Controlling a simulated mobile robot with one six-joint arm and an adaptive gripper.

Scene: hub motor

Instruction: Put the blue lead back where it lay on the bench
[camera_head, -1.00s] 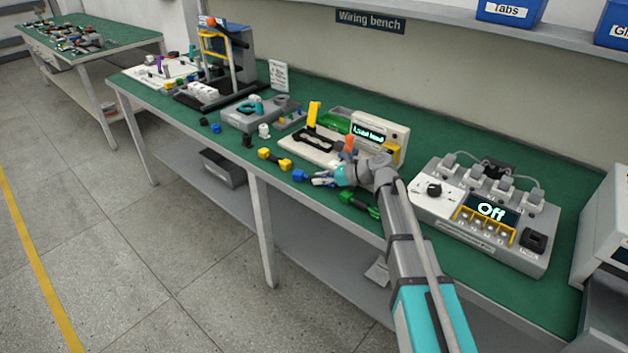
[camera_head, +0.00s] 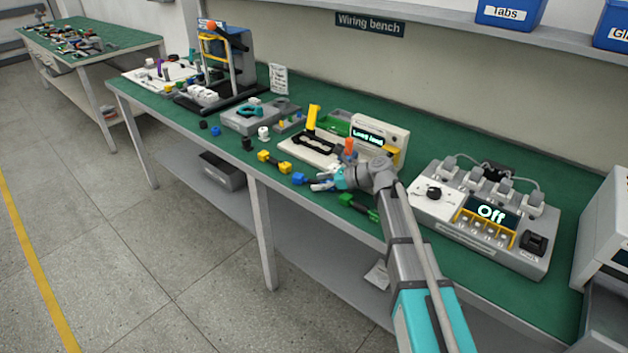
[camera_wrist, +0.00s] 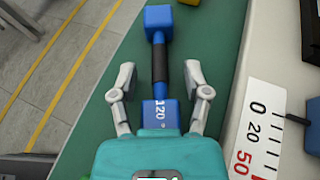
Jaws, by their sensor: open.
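The blue lead (camera_head: 299,178) lies near the front edge of the green bench (camera_head: 225,160). In the wrist view the lead (camera_wrist: 159,20) has two blue block ends and a black middle, and its near block is marked 120. My gripper (camera_head: 318,184) is open just over the bench. In the wrist view its fingers (camera_wrist: 160,85) stand apart on either side of the lead, with a gap on each side. The lead appears to rest on the bench top. Its near end is partly hidden by my gripper's body.
A yellow lead (camera_head: 274,161) lies to the left and a green lead (camera_head: 357,207) to the right along the front edge. A tester with a lit display (camera_head: 368,134) stands behind. A grey unit reading Off (camera_head: 490,211) stands at the right.

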